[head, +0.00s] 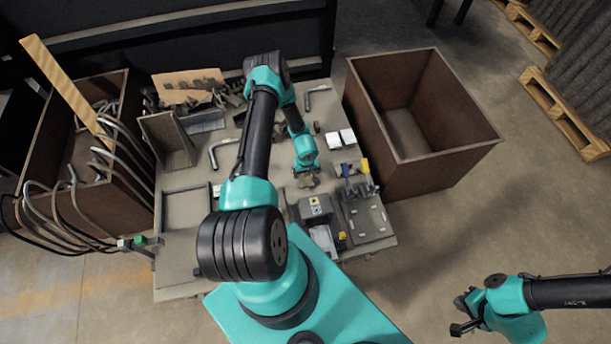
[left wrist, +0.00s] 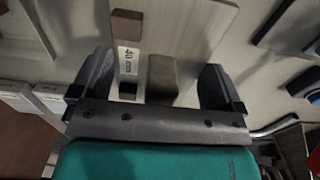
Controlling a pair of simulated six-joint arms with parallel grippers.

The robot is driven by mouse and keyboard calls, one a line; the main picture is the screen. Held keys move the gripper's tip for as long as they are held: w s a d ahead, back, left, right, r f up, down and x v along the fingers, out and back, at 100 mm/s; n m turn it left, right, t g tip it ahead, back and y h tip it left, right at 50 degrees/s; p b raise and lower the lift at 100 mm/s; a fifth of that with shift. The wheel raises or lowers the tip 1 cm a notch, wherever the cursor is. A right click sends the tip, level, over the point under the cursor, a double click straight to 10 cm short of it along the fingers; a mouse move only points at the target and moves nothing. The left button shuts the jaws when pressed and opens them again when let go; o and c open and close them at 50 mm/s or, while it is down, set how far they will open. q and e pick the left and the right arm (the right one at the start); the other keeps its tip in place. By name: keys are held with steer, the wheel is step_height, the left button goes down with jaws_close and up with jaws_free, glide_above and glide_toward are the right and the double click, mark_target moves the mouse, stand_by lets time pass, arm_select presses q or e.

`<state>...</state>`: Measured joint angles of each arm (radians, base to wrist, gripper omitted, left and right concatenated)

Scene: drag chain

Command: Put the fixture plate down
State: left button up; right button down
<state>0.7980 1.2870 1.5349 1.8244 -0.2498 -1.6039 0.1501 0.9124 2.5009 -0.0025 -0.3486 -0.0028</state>
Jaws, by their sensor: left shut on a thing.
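My left gripper (head: 307,181) is low over the right part of the workbench in the head view. In the left wrist view its two fingers (left wrist: 155,85) stand wide apart, one at each side edge of the light grey fixture plate (left wrist: 200,25), and are shut on it. The plate carries a brown block (left wrist: 161,74), a white label and small dark squares. The gripper body hides its near end. In the head view the plate is mostly hidden, and I cannot tell whether it touches the bench. My right gripper (head: 465,314) is open and empty, away from the bench at lower right.
The workbench (head: 175,265) holds bent pipes, a shallow tray (head: 186,209), white blocks (head: 342,138) and a fixture with blue and yellow parts (head: 357,175). A large brown bin (head: 440,165) stands to the right, and another with hoses (head: 68,190) to the left.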

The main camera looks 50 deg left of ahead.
mark_target(306, 175)
arm_select(q)
steer(key=shift+f, duration=1.85)
steer(key=o, duration=0.8)
steer(key=shift+f, duration=0.1)
step_height(306, 175, up, 12)
steer(key=shift+r, duration=0.15)
